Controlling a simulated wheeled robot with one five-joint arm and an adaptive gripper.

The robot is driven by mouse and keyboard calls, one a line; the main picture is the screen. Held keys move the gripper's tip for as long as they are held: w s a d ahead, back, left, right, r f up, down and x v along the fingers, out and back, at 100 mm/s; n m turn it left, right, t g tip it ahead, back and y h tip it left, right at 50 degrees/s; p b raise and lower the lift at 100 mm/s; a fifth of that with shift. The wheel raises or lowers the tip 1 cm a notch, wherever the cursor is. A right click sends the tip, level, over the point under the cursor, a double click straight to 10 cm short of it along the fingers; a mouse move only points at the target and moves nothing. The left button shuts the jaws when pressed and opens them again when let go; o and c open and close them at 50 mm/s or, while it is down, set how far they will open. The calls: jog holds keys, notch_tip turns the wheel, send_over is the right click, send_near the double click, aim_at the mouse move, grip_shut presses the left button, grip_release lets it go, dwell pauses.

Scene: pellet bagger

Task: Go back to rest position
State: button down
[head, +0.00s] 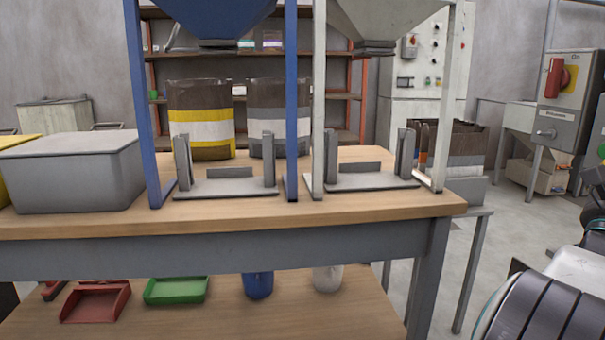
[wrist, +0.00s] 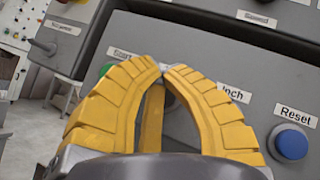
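My gripper (wrist: 162,69) shows in the wrist view with its yellow ribbed fingers curved together and the tips meeting. I see nothing held between them. Behind it is a grey control box (wrist: 255,70) with labelled buttons. A blue button (wrist: 291,142) sits under the label "Reset". A green button (wrist: 106,68) is partly hidden behind the left finger. The "Inch" label is partly covered by the right finger. I cannot tell whether the fingertips touch the box. In the head view, my arm shows at the lower right edge; the gripper is out of that picture.
A wooden workbench (head: 330,205) stands ahead, with a blue and a white hopper frame and a grey lidded bin (head: 75,175). A red dustpan (head: 96,301) and a green tray (head: 176,290) lie on its lower shelf. A switch box (head: 570,95) stands at right. Some floor is clear right of the bench.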

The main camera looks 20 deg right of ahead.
jog(key=w+a+r+n+t+y+p, duration=0.2)
jog(key=w+a+n+t+y+p, duration=0.1)
jog(key=w+a+n+y+p, duration=0.55)
jog(key=w+a+r+n+t+y+p, duration=0.1)
jog(key=w+a+n+t+y+p, duration=0.2)
jog(key=w+a+n+p, duration=0.65)
jog(key=w+a+n+y+p, duration=0.4)
jog(key=w+a+y+p, duration=0.1)
jog(key=w+a+p, duration=0.1)
jog(key=s+a+n+g+y+p, duration=0.25)
jog(key=a+n+p, duration=0.3)
jog(key=a, duration=0.35)
jog(key=s+a+n+g+y+p, duration=0.1)
jog(key=s+a+n+y+p, duration=0.3)
jog(key=a+n, duration=0.35)
jog(key=s+a+r+n+g+y+p, duration=0.1)
jog(key=s+a+n+g+p, duration=0.3)
jog(key=s+a+n+p, duration=0.4)
jog(key=shift+s+a+r+y+p, duration=0.4)
jog(key=shift+s+a, duration=0.1)
jog(key=shift+s, duration=0.6)
jog(key=shift+d, duration=0.15)
